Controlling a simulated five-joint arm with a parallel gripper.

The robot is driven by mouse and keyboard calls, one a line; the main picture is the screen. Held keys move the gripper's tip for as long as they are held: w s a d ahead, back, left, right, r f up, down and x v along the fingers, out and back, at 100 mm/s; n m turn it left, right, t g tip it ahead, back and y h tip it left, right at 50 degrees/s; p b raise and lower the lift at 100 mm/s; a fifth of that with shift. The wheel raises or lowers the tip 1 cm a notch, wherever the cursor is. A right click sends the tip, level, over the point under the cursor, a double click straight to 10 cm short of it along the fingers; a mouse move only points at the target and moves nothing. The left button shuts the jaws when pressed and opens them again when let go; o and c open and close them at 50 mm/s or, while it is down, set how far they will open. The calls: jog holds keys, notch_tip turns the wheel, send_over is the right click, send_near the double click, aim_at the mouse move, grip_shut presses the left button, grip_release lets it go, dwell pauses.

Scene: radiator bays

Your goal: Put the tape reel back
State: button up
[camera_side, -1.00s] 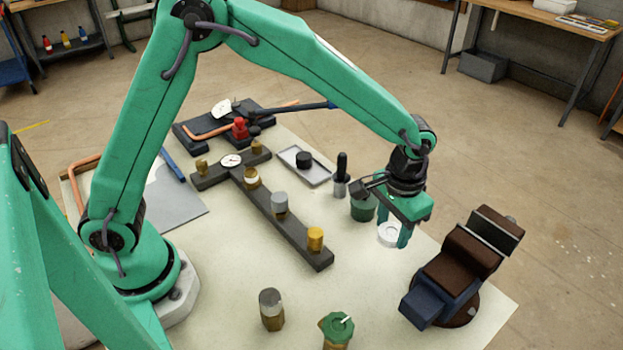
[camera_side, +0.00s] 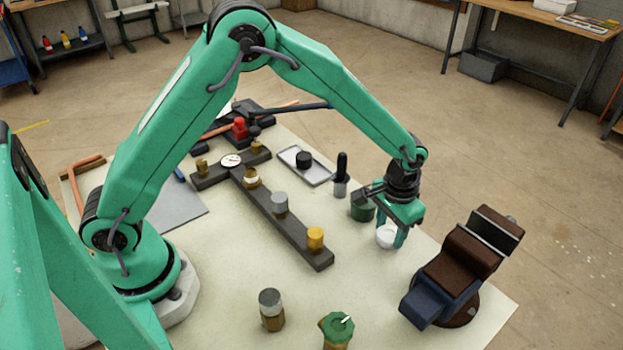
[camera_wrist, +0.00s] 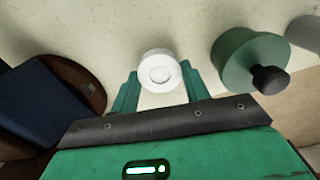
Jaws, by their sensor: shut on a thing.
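The white tape reel (camera_side: 386,237) is between the fingers of my gripper (camera_side: 390,236), at the right part of the pale tabletop. In the wrist view the reel (camera_wrist: 158,68) shows as a white round with a raised centre, between the two green fingertips (camera_wrist: 158,88). My gripper is shut on it. The reel is at or close to the tabletop; I cannot tell whether it touches. A grey tray (camera_side: 318,179) with a black round piece (camera_side: 304,160) on it lies farther back and left.
A dark green pot with a black knob (camera_wrist: 250,62) stands close beside the gripper. A black-handled tool (camera_side: 341,175) stands behind it. A blue and brown vise (camera_side: 455,270) is at the right. A dark manifold bar with fittings (camera_side: 290,230) lies left; the tabletop between is clear.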

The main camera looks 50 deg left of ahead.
aim_at(389, 233)
jog(key=shift+f, duration=0.3)
jog(key=shift+f, duration=0.15)
jog(key=o, duration=0.8)
notch_tip(389, 233, up, 12)
jog(key=shift+r, duration=0.2)
dwell(0.8)
